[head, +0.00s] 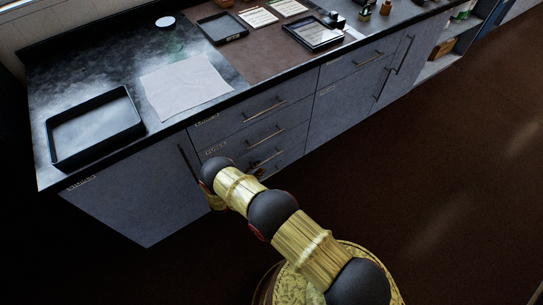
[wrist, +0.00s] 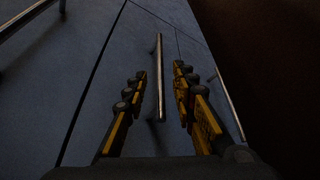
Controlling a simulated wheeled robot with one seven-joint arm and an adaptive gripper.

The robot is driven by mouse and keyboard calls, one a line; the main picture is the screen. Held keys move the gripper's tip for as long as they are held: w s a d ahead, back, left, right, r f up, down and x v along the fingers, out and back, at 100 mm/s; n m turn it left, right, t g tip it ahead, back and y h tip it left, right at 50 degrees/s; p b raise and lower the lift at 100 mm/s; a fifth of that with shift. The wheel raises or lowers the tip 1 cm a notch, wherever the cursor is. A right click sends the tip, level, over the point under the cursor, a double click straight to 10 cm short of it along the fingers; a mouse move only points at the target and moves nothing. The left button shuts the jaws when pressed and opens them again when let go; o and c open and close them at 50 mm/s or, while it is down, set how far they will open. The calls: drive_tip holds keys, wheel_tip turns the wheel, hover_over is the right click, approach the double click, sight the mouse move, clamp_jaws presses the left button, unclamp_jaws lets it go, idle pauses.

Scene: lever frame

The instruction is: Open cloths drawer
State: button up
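A stack of grey drawers with bar handles is under the counter in the head view. The top drawer (head: 240,113), the one below it (head: 238,141) and the lowest visible front all look shut. Their small labels are too small to read, so I cannot tell which is the cloths drawer. My gripper (wrist: 160,72) is open in the wrist view. A metal bar handle (wrist: 160,100) lies between its two fingers, with a gap on each side. In the head view, my arm partly hides the lower drawers, and the gripper is near the lowest visible handle.
The countertop holds a black tray (head: 61,159), a white sheet (head: 187,86) and several smaller items. A cabinet door (head: 125,197) with a vertical handle is left of the drawers. More fronts continue right. The brown floor (head: 440,180) is clear.

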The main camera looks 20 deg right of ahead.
drive_tip(key=b+x, duration=0.2)
drive_tip(key=x, duration=0.5)
drive_tip(key=shift+w+d+f, duration=0.1)
drive_tip(key=shift+w+d, duration=0.05)
drive_tip(key=shift+d, duration=0.15)
drive_tip(key=c, duration=0.4)
clamp_jaws()
